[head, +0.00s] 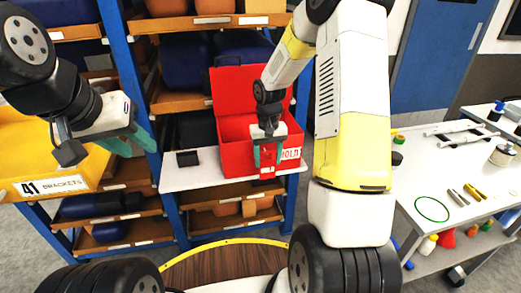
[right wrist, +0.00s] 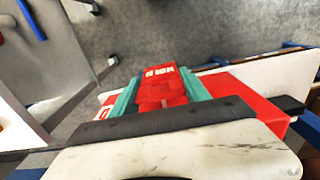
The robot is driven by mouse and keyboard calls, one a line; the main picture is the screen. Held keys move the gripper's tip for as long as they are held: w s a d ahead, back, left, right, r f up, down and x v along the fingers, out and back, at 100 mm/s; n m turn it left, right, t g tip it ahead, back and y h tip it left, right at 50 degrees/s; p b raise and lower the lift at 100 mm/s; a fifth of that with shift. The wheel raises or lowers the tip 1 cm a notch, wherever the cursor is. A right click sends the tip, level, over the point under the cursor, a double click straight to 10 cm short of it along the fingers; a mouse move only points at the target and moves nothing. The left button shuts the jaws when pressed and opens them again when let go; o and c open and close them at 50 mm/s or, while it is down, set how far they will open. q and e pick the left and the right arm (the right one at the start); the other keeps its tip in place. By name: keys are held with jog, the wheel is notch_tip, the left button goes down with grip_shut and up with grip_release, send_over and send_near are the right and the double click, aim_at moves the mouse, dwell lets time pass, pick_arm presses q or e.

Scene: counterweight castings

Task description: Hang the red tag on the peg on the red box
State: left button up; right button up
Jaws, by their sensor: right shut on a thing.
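The red box (head: 235,138) stands on a white shelf board with its lid (head: 238,88) raised. A white "HOLD" label shows on its front at the right. My right gripper (head: 268,158) points down at the front of the box, its teal fingers shut on the red tag (head: 267,171). In the right wrist view the tag (right wrist: 160,84), with white lettering, sits between the fingers. I cannot tell whether the tag touches the box. The peg cannot be made out. My left gripper (head: 128,143) is away to the left, near a yellow bin; its jaw gap is unclear.
The white shelf board (head: 205,180) carries a small black block (head: 187,158) left of the box. Blue rack posts (head: 134,80) stand beside it. The yellow bin (head: 50,188) is at left. A white table (head: 430,180) with small parts, including a green ring (head: 432,209), stands at right.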

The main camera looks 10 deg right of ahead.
jog(key=shift+w+f, duration=0.1)
jog(key=shift+w, duration=0.7)
jog(key=shift+w+a+f, duration=0.1)
jog(key=shift+w+f, duration=0.25)
jog(key=shift+w, duration=0.25)
jog(key=o, duration=1.4)
jog(key=shift+r, duration=0.1)
